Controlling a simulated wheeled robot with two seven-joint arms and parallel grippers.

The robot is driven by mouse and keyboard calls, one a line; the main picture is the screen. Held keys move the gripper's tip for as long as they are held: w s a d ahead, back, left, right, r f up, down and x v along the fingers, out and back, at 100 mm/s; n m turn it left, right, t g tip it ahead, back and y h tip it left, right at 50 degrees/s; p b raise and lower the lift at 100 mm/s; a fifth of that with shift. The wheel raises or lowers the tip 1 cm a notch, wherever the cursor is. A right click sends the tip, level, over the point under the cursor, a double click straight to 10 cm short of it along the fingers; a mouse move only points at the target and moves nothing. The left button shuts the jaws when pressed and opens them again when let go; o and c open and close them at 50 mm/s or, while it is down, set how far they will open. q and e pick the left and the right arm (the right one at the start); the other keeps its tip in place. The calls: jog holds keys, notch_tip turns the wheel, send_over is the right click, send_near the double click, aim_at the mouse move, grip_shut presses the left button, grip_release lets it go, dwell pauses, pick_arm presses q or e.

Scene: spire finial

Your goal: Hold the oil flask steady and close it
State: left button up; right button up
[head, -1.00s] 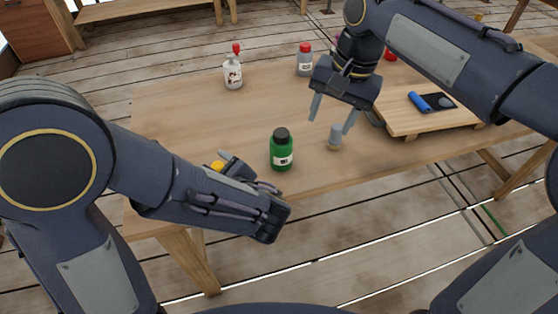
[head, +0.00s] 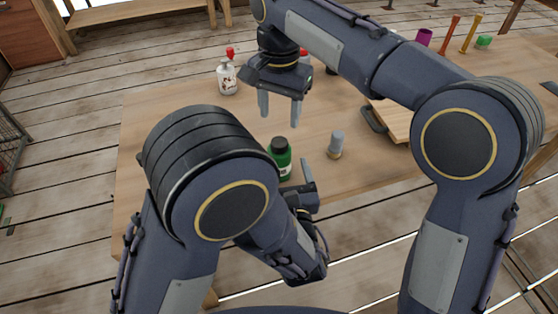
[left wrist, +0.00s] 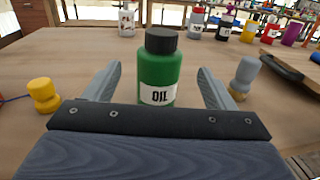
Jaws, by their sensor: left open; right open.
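The green oil flask (head: 280,157) stands upright on the table with a dark top; it also shows in the left wrist view (left wrist: 158,75), its label reading OIL. My left gripper (left wrist: 160,82) is open, with a finger to each side of the flask and visible gaps. In the head view my left arm hides part of the flask. My right gripper (head: 280,110) is open and empty, pointing down above the table beyond the flask. A grey stopper with a tan base (head: 335,146) stands right of the flask. A yellow stopper (left wrist: 43,96) stands left of it.
A white bottle with a red top (head: 228,78) stands at the back left. A raised wooden board (head: 395,120) with a dark handle lies to the right. Several coloured containers stand farther back.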

aim_at(278, 146)
pick_arm(q)
jog(key=shift+w+a, duration=0.2)
jog(key=shift+w, duration=1.1)
jog(key=shift+w+a, duration=0.2)
jog(key=shift+w, duration=1.05)
jog(key=shift+w+a, duration=0.2)
jog(key=shift+w, duration=1.1)
jog(key=shift+c, duration=0.3)
